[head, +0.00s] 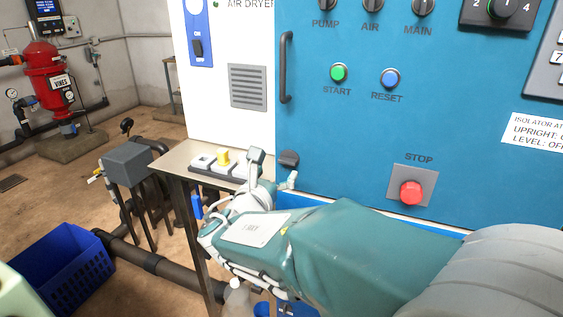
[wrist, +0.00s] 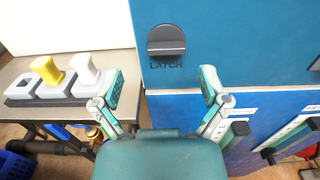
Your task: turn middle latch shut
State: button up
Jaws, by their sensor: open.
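A dark grey latch knob (wrist: 166,40) sits on the teal cabinet front in the wrist view, with the word LATCH under it. Its bar lies level. In the head view the same dark knob (head: 288,159) shows at the cabinet's lower left, just beyond my fingers. My gripper (wrist: 162,88) is open and empty, one finger on each side, below the latch in the wrist picture and apart from it. In the head view my gripper (head: 273,170) reaches toward the cabinet's lower left edge. I see only one labelled latch and cannot tell whether it is the middle one.
A metal side table (head: 175,158) left of the cabinet holds a row of blocks, one with a yellow piece (wrist: 47,70). A vertical door handle (head: 286,68) stands above the latch. A red STOP button (head: 411,193) is to the right. A blue crate (head: 62,262) is on the floor.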

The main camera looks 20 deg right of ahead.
aim_at(286, 162)
jog(key=x, duration=0.5)
jog(key=shift+s+d, duration=0.3)
jog(key=shift+d, duration=0.05)
jog(key=shift+a, duration=0.4)
jog(key=c, duration=0.9)
jog(key=shift+s, duration=0.1)
jog(key=shift+c, duration=1.3)
